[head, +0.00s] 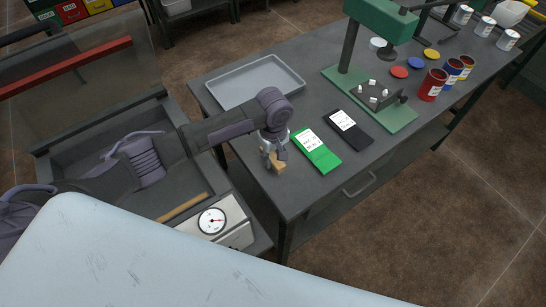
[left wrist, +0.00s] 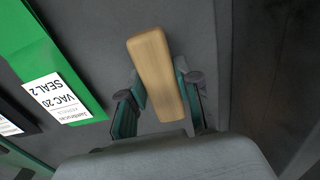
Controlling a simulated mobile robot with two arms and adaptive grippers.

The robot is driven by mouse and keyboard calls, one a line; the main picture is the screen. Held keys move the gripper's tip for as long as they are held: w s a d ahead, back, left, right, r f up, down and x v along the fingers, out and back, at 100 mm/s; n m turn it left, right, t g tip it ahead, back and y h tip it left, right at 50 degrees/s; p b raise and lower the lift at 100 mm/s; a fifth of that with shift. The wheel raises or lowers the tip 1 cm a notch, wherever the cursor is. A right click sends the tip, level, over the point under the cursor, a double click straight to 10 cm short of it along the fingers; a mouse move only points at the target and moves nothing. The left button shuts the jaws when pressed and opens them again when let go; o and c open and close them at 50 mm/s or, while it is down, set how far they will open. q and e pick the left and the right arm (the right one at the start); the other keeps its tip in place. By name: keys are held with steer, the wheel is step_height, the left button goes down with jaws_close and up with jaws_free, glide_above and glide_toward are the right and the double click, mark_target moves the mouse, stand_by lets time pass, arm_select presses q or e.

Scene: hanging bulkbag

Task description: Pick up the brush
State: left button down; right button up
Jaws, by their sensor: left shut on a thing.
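The brush shows as a tan wooden block (left wrist: 155,70) in the left wrist view, lying between the two fingers of my left gripper (left wrist: 160,105). In the head view my left gripper (head: 271,152) points down at the near left corner of the grey table, and the brush (head: 279,167) shows at its fingertips. The gripper is shut on the brush. Any bristles are hidden, and I cannot tell whether the brush touches the table. My right gripper is not in view.
A green pouch (head: 316,150) and a black pouch (head: 348,129) lie to the right of the gripper. Behind are an empty grey tray (head: 255,82) and a green press (head: 382,22). Paint cans (head: 432,85) stand farther right. A gauge box (head: 218,221) is at the near left.

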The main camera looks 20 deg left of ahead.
arm_select(q)
steer(key=shift+r, duration=0.45)
steer(key=r, duration=0.1)
steer(key=r+b, duration=0.1)
steer(key=d+r, duration=0.1)
steer(key=shift+s+r, duration=0.3)
steer(key=s+d+r+b, duration=0.1)
steer(key=s+d+r, duration=0.5)
steer(key=d, duration=0.2)
steer(key=shift+d+r+b, duration=0.25)
steer(key=shift+d+b, duration=0.05)
steer(key=shift+d, duration=0.05)
